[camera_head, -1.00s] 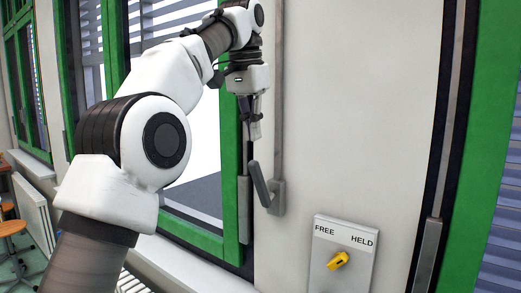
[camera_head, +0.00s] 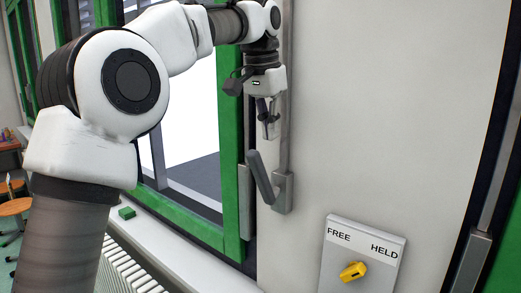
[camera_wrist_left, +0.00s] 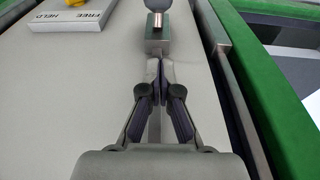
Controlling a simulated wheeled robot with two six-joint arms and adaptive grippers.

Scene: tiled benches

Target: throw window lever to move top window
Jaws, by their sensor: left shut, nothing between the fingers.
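The grey window lever (camera_head: 260,177) sticks up and leftward from its bracket (camera_head: 283,192) on the wall, at the foot of a vertical rod (camera_head: 286,110). My left gripper (camera_head: 270,137) is shut and empty, pointing down just above the lever and in front of the rod. I see no contact with the lever. In the left wrist view the closed fingertips (camera_wrist_left: 159,62) point at the bracket (camera_wrist_left: 157,40), with the lever's dark rounded end (camera_wrist_left: 158,5) beyond. The green-framed window (camera_head: 231,150) is beside the lever; which pane is the top window I cannot tell. My right gripper is out of view.
A FREE/HELD switch box (camera_head: 340,255) with a yellow knob (camera_head: 353,271) is on the wall, lower right of the lever. A small green block (camera_head: 126,212) lies on the sill. A radiator (camera_head: 128,270) is below. The pale wall (camera_head: 390,120) right of the rod is clear.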

